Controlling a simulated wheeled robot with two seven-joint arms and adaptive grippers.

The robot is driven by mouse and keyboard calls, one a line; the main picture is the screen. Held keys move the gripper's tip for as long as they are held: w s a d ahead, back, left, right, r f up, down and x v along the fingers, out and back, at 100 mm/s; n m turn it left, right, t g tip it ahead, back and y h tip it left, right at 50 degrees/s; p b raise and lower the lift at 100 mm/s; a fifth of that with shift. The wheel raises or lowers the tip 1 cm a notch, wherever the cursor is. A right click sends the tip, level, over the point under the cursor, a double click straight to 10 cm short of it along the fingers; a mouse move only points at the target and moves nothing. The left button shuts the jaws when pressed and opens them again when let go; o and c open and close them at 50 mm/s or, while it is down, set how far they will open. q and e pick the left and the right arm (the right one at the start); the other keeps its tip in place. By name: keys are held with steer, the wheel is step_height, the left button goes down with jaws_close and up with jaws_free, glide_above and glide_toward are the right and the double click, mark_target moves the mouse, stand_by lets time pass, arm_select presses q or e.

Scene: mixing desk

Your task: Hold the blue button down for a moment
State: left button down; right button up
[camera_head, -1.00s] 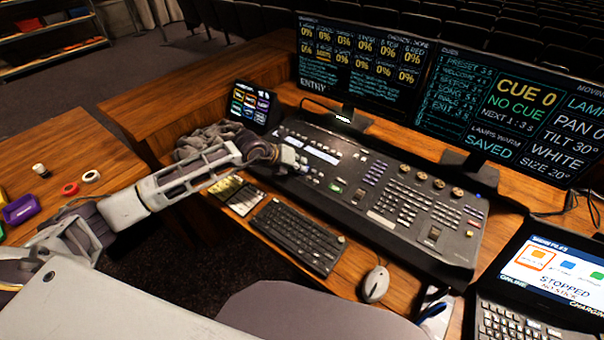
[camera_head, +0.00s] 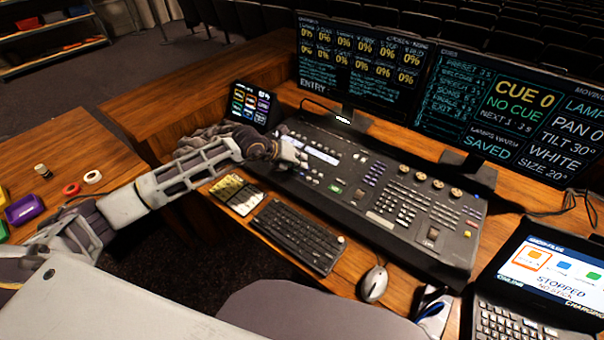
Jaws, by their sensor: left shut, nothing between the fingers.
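The lighting console (camera_head: 400,205) is a long dark desk with many small keys, knobs and faders. My left gripper (camera_head: 299,157) is shut and empty, with its fingertips low over the left part of the console, near a row of pale keys. I cannot tell whether the tips touch a key. I cannot pick out the blue button for certain; the gripper and forearm hide part of the console's left end. My right gripper is not clearly seen.
Two monitors (camera_head: 365,62) stand behind the console, and a small touch screen (camera_head: 250,104) stands at its left.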

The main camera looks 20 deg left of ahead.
mark_target(300, 173)
arm_select(q)
steer(key=shift+r+p, duration=0.4)
steer(key=shift+r, duration=0.55)
step_height(300, 173, up, 3)
steer(key=shift+f+p, duration=0.2)
steer(key=shift+p, duration=0.45)
arm_select(e)
steer(key=shift+a+r, duration=0.4)
steer(key=shift+r, duration=0.2)
steer(key=shift+a+r, duration=0.4)
steer(key=shift+r, duration=0.2)
steer(key=shift+d, duration=0.95)
steer(key=shift+a, duration=0.95)
